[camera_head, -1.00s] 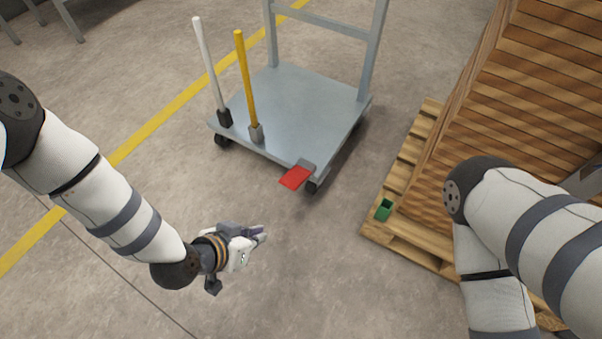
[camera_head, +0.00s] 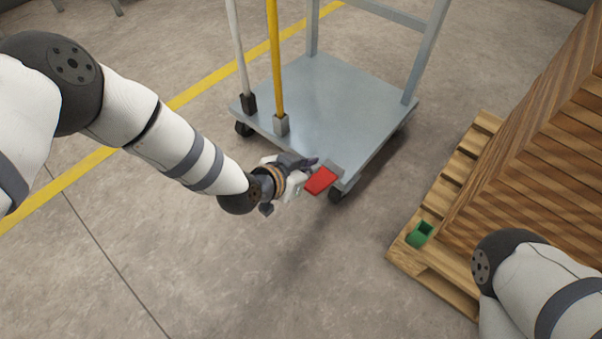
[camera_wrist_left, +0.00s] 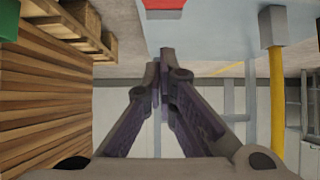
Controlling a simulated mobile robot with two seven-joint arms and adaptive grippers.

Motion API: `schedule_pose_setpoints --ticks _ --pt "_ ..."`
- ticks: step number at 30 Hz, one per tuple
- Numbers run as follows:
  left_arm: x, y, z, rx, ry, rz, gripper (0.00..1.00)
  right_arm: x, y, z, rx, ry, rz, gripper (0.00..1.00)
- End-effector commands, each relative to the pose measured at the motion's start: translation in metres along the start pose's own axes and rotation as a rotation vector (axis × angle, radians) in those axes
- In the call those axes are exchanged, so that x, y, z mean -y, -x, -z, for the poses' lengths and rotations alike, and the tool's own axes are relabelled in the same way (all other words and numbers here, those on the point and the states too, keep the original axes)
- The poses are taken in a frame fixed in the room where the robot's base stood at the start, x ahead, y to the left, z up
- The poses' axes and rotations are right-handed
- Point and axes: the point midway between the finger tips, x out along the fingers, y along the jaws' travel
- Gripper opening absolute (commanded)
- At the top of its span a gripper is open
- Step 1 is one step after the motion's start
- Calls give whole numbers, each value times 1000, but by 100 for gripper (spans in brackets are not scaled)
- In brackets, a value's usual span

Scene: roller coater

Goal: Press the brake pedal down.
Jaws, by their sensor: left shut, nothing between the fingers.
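The red brake pedal (camera_head: 321,180) sticks out from the near corner of the grey cart (camera_head: 335,105), beside a caster. It also shows at the top edge of the left wrist view (camera_wrist_left: 164,5), partly cut off. My left gripper (camera_head: 312,163) is shut and empty, with its fingertips close to the pedal's left side in the head view. I cannot tell whether they touch it. In the left wrist view the closed fingers (camera_wrist_left: 160,62) point toward the cart, with a gap in the picture below the pedal. My right gripper is out of view; only its arm shows.
A yellow post (camera_head: 275,65) and a white post (camera_head: 239,50) stand on the cart's left edge. A wooden pallet (camera_head: 425,262) with stacked planks (camera_head: 540,130) and a small green block (camera_head: 419,234) is at the right. The floor in front of the cart is clear.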

Motion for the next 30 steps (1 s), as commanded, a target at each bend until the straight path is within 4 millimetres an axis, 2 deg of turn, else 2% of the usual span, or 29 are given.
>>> schedule_pose_setpoints --ticks 1,5,7,12,30 --pt "0 -15 -6 1 2 -1 0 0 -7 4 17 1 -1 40" --pt "0 -42 -5 2 2 -1 0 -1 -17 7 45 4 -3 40" --pt "0 -41 -20 6 5 -2 0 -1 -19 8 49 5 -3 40" --pt "0 -44 -36 2 3 0 0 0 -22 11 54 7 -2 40" --pt "0 -43 -43 0 -1 0 0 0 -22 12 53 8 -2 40"
